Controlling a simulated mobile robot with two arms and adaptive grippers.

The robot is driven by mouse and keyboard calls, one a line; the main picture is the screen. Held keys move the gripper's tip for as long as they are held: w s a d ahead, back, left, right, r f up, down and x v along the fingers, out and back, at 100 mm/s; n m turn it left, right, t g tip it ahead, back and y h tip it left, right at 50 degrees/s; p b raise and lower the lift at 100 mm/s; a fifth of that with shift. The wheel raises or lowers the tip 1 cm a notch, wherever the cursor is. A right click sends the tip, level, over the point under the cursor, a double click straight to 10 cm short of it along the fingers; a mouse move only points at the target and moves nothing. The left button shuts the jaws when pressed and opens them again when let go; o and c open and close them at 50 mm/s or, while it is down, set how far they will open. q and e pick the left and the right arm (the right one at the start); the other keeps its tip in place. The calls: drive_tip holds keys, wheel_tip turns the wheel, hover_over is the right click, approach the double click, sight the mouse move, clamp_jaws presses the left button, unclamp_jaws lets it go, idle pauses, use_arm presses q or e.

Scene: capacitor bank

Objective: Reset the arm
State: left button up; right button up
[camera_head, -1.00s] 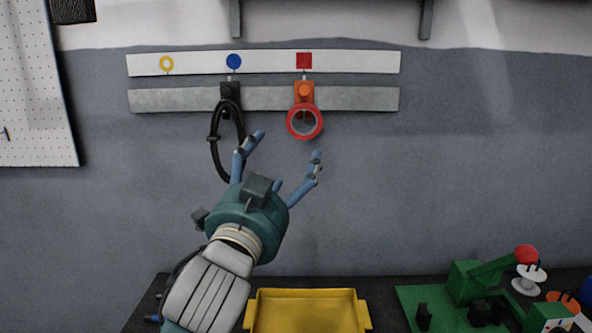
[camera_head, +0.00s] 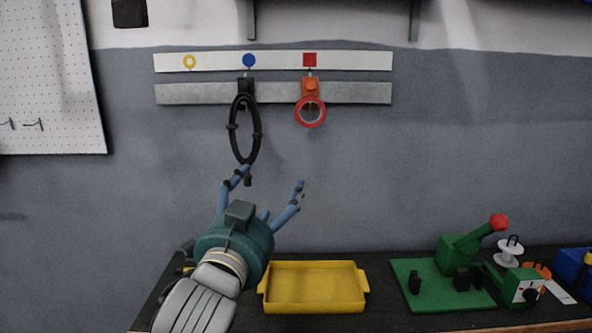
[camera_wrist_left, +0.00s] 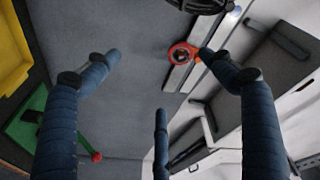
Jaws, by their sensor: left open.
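My left gripper (camera_head: 270,180) is open and empty, its blue fingers spread in front of the grey wall. It is below the hooks and above the yellow tray. In the left wrist view the open fingers (camera_wrist_left: 160,65) have nothing between them. A black cable loop (camera_head: 258,130) hangs from the black hook under the blue circle. One fingertip overlaps its lower end in the head view; I cannot tell whether they touch. A red tape ring (camera_head: 311,124) hangs from the orange hook (camera_head: 311,86) under the red square. My right gripper is not in view.
A yellow tray (camera_head: 314,306) stands on the dark bench. To its right is a green fixture (camera_head: 410,302) with a red-knobbed lever, then white and orange spools. A white pegboard (camera_head: 50,80) is at the left. The wall right of the hooks is clear.

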use_arm(q)
drive_tip(key=s+a+f+n+g+y, duration=0.1)
drive_tip(key=s+a+f+n+g, duration=0.15)
drive_tip(key=f, duration=0.75)
drive_tip(key=s+a+f+n+g+y, duration=0.1)
drive_tip(key=s+a+f+g, duration=0.2)
drive_tip(key=f, duration=0.6)
drive_tip(key=s+a+f+n+g+y, duration=0.1)
drive_tip(key=s+a+f+n+g, duration=0.2)
drive_tip(key=f, duration=0.7)
drive_tip(key=s+a+f+n+g, duration=0.1)
drive_tip(key=s+a+f+g, duration=0.25)
drive_tip(key=s+f, duration=0.85)
drive_tip(key=s+a+f+n+g, duration=0.3)
drive_tip(key=s+f, duration=0.4)
drive_tip(key=s, duration=0.8)
wheel_tip(320, 180, down, 27)
drive_tip(key=s+m+g, duration=0.2)
drive_tip(key=s+a+f+y, duration=0.1)
drive_tip(key=s+a+f, duration=0.2)
drive_tip(key=s+f, duration=1.2)
drive_tip(key=shift+s+a+f+g, duration=0.2)
drive_tip(key=shift+s+g, duration=0.2)
drive_tip(key=shift+s, duration=0.5)
